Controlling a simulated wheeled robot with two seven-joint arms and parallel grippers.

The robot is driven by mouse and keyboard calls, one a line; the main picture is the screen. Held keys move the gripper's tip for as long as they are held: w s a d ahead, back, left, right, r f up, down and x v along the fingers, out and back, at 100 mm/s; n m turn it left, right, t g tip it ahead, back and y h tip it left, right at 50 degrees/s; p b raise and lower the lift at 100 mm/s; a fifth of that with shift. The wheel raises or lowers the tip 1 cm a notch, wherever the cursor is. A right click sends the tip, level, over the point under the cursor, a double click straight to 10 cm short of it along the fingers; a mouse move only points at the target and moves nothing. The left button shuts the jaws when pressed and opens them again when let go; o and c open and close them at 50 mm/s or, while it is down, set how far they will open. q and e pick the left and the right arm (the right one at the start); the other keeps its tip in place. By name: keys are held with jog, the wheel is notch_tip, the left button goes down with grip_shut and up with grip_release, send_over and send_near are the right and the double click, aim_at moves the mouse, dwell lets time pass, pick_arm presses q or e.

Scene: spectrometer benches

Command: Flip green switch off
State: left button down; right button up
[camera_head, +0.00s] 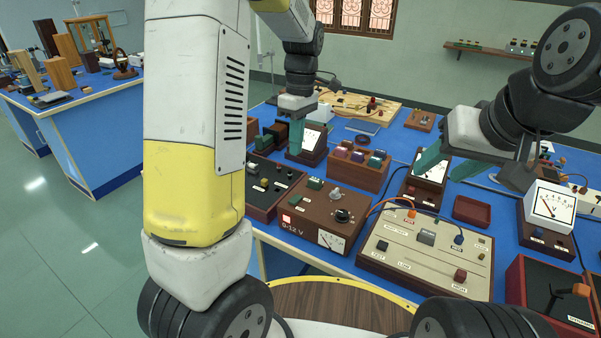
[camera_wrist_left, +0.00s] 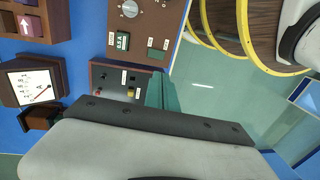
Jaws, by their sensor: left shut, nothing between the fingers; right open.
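A brown power supply box (camera_head: 312,218) marked 0-12 V stands at the bench's front edge, with a green switch (camera_head: 315,183) on its top panel. A labelled green part (camera_wrist_left: 122,41) shows on the brown panel in the left wrist view, with a flatter green part (camera_wrist_left: 158,54) beside it; I cannot tell the switch's position. My left gripper (camera_head: 296,137) is shut and empty, pointing down behind the box, apart from the switch. Its teal fingers (camera_wrist_left: 164,93) also show in the left wrist view. My right gripper (camera_head: 446,163) is open and empty over the right side.
A black-topped box (camera_head: 266,202) stands left of the power supply. A wooden block with coloured plugs (camera_head: 358,168) and a beige circuit board (camera_head: 425,250) with wires stand to its right. Meters (camera_head: 551,205) and a red tray (camera_head: 472,211) crowd the blue bench. The floor at left is clear.

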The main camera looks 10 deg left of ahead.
aim_at(293, 199)
pick_arm(q)
jog(key=f, duration=0.4)
jog(key=s+f, duration=0.1)
jog(key=f, duration=0.9)
jog(key=shift+s+a, duration=0.35)
jog(key=shift+s, duration=0.05)
jog(key=shift+r, duration=0.1)
jog(key=shift+s+a+f, duration=0.15)
jog(key=shift+s+f, duration=0.5)
jog(key=shift+w, duration=0.1)
jog(key=shift+w+d+r, duration=0.15)
jog(key=shift+w+d, duration=0.1)
jog(key=shift+w, duration=0.35)
